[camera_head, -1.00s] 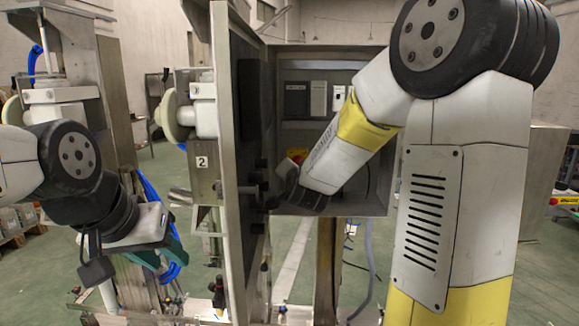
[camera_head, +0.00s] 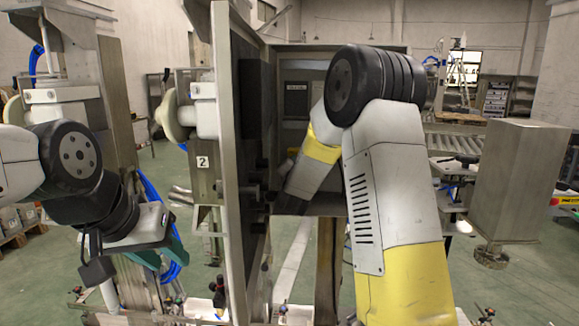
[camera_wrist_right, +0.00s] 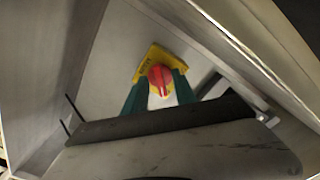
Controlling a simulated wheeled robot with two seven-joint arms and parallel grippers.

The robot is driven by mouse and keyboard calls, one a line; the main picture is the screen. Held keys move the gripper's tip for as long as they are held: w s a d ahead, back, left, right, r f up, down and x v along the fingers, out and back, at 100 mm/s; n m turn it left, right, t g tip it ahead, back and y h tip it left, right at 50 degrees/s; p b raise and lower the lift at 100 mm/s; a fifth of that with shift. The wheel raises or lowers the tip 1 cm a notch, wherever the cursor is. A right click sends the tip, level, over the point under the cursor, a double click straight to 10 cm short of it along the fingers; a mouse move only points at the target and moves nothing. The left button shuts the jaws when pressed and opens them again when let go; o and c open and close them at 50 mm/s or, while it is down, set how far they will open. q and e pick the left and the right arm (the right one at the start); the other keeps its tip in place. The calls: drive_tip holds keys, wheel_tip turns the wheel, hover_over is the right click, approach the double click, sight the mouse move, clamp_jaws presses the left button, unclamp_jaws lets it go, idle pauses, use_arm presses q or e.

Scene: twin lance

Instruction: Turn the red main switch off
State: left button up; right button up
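The red main switch (camera_wrist_right: 160,79) is a round red knob on a yellow plate (camera_wrist_right: 153,58) inside the grey cabinet, seen in the right wrist view. My right gripper (camera_wrist_right: 161,84) has its two green fingers apart, one on each side of the knob. I cannot tell whether they touch it. In the head view my right arm and the open cabinet door (camera_head: 222,140) hide the switch and the right gripper. My left gripper (camera_head: 163,254) is at the left in the head view, away from the cabinet. Its finger gap is unclear.
The cabinet (camera_head: 296,52) stands behind the door, with dark modules (camera_head: 295,88) inside. Its walls close in around my right gripper. A metal box on a post (camera_head: 512,180) and a roller conveyor (camera_head: 455,140) stand at the right. Green floor is open between them.

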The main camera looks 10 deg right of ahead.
clamp_jaws()
drive_tip(key=shift+n, duration=9)
drive_tip(key=shift+f, duration=0.1)
